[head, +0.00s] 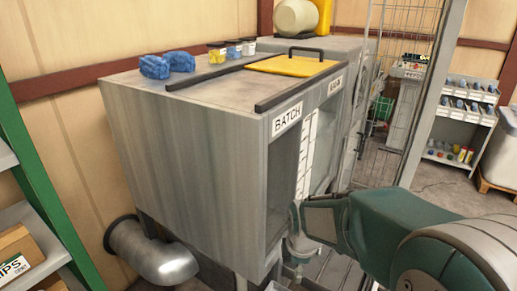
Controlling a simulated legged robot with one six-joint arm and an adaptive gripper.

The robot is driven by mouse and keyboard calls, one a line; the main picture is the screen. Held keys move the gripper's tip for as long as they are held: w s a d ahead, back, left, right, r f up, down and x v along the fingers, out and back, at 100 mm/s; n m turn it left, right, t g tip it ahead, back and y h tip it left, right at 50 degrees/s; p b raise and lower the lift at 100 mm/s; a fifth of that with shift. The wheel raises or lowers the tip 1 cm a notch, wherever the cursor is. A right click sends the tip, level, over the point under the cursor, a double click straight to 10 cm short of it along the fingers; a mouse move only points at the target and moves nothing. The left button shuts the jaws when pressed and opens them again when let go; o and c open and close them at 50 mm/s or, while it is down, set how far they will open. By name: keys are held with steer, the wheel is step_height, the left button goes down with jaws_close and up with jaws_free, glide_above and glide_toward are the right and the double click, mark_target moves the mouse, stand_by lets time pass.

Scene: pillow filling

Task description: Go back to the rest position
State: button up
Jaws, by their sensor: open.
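My gripper (298,232) is at the end of my green arm, low in the middle right of the head view. It is beside the front of a grey metal machine, near the lower right of its dark opening. The jaws look open, and I see nothing held between them. The fingertips are small and partly hidden by the arm's wrist.
A wire mesh gate (400,50) and post stand right. Shelves (460,110) stand behind. A green-framed rack (35,150) is left.

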steer(key=s+d+r+m+t, duration=0.2)
steer(key=s+d+r+m, duration=0.1)
steer(key=s+r+m, duration=0.4)
steer(key=s+d+r+m+t, duration=0.2)
steer(key=s+d+r+m, duration=0.1)
steer(key=s+r+m, duration=0.4)
steer(key=s+m, duration=0.3)
steer(key=shift+m, duration=0.4)
